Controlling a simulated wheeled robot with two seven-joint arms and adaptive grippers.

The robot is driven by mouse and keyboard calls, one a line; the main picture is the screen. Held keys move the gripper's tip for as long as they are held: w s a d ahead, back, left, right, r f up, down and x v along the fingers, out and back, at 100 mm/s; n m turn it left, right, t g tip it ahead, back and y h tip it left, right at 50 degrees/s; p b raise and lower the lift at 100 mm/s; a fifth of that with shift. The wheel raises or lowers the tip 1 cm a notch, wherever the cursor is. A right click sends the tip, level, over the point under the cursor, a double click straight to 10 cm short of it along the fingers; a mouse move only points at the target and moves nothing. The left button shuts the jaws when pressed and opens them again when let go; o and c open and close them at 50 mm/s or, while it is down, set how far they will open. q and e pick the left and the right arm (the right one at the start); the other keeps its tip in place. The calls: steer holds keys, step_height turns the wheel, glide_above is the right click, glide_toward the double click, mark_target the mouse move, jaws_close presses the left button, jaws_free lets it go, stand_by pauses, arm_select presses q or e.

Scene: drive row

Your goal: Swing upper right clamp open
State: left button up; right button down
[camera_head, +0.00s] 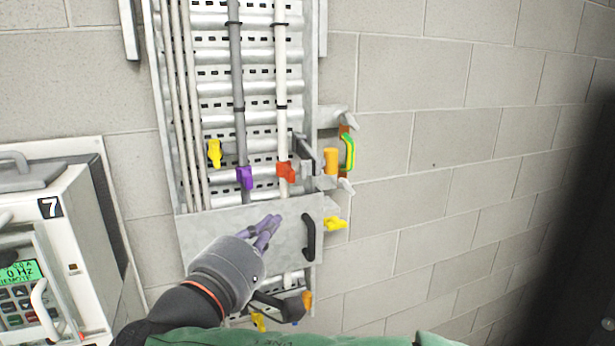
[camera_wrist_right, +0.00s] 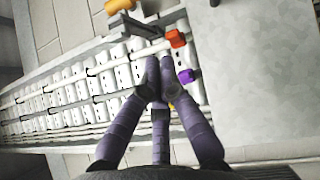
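A metal cover plate (camera_head: 200,238) with a black handle (camera_head: 308,238) sits across the cable tray. At its upper right is a clamp with a dark arm (camera_head: 305,155) and an orange grip (camera_head: 331,161). The dark arm (camera_wrist_right: 140,26) and orange grip (camera_wrist_right: 118,5) also show in the right wrist view. My right gripper (camera_head: 268,230) is over the plate's middle in the head view, below and left of this clamp and apart from it. Its purple fingertips (camera_wrist_right: 158,75) are close together with nothing held. My left gripper is not in view.
Purple (camera_head: 244,178), red (camera_head: 286,171) and yellow (camera_head: 215,152) tabs sit on the tray's pipes above the plate. A green-yellow handle (camera_head: 349,151) projects at the right. Another dark clamp (camera_head: 275,303) is below the plate. A drive cabinet (camera_head: 85,245) stands left.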

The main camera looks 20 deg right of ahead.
mark_target(313, 156)
steer(key=w+d+r+p, duration=0.3)
steer(key=w+d, duration=0.3)
steer(key=d, duration=0.4)
steer(key=shift+w+t+p, duration=0.35)
steer(key=shift+t, duration=0.05)
